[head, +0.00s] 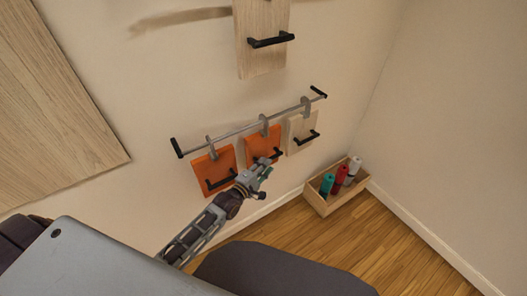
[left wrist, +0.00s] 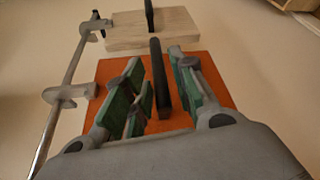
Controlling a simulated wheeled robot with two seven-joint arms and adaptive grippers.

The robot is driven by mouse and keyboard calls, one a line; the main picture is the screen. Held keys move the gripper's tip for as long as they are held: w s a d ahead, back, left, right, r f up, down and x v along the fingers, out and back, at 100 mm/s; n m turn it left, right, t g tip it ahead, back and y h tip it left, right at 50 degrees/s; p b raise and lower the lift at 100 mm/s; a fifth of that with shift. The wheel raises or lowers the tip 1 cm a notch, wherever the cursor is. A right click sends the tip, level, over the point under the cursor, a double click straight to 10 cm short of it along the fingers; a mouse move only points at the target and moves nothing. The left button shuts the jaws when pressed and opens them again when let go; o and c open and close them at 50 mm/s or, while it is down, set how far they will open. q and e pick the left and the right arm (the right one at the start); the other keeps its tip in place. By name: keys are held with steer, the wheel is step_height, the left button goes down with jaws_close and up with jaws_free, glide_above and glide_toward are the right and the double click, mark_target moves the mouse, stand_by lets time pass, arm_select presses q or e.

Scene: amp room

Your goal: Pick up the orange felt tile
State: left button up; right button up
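Two orange tiles hang from a metal rail on the wall in the head view: a left one (head: 215,170) and a middle one (head: 258,144). Each has a black bar handle. I cannot tell felt from the surface. My left gripper (head: 262,170) is at the lower part of the middle orange tile. In the left wrist view, that orange tile (left wrist: 213,76) fills the middle. Its black handle (left wrist: 160,80) stands between the open green-padded fingers (left wrist: 163,92), with gaps visible on both sides. The fingers hide part of the tile. My right gripper is not in view.
A pale wooden tile (head: 301,131) with a handle hangs to the right on the rail (head: 240,130). A larger wooden panel (head: 262,62) is above. A wooden box (head: 322,205) with coloured rolls stands on the floor at right. Wooden floor beside it is clear.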

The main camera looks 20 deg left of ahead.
mark_target(271, 158)
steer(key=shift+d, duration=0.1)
arm_select(q)
steer(key=x, duration=0.4)
steer(key=shift+w+a+r, duration=0.1)
steer(key=shift+w+r, duration=0.05)
steer(key=shift+w, duration=0.5)
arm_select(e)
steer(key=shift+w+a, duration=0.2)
arm_select(q)
jaws_close()
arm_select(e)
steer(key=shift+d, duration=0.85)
